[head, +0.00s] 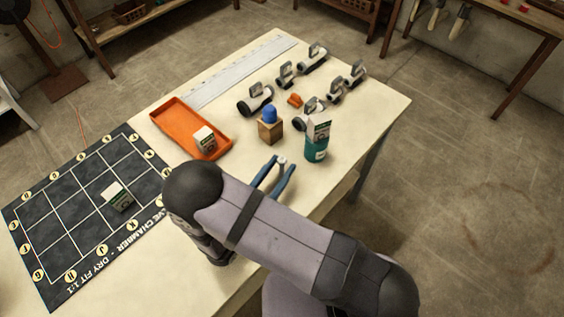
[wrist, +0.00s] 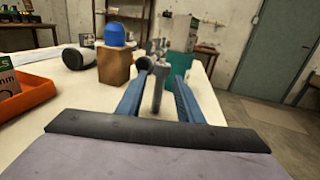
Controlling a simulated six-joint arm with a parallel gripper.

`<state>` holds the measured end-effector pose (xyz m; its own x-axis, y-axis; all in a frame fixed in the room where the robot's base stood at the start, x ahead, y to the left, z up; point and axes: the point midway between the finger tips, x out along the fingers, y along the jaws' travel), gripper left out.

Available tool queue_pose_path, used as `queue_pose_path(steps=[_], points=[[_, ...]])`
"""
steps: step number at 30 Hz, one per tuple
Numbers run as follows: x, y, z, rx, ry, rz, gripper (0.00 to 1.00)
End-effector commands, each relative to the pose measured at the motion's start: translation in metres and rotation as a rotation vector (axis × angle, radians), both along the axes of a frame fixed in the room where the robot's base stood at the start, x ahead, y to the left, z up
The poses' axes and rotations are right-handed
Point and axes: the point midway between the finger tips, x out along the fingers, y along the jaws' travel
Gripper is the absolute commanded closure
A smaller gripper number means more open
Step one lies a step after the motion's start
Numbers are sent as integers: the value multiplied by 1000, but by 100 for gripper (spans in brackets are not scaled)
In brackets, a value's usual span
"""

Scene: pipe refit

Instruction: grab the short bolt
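A small grey bolt-like piece (head: 282,161) stands upright on the table in front of my arm. I cannot judge its length against another bolt. In the wrist view the grey piece (wrist: 158,92) shows between the two blue fingers, with a visible gap on each side. My gripper (head: 275,171) is open around it, low over the table. In the wrist view my gripper (wrist: 160,84) has its fingers spread apart, pointing forward. My arm hides part of the table in the head view.
A wooden block with a blue top (head: 270,126) and a teal can bearing a carton (head: 316,150) stand just beyond. Several pipe fittings (head: 256,100) lie farther back. An orange tray (head: 178,117) holds a carton. A dark grid mat (head: 50,205) lies left.

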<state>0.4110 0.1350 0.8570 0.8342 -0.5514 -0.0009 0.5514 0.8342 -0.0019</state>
Motion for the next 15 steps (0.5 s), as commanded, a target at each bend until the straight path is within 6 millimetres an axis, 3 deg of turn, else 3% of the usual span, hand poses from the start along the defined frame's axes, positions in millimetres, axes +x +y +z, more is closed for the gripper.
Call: queue_pose_path(steps=[4,12,13,15], points=[[11,-7,1,2,-1,-1,67],[13,-8,0,2,-1,1,67],[13,-8,0,2,-1,1,69],[13,-8,0,2,-1,1,86]])
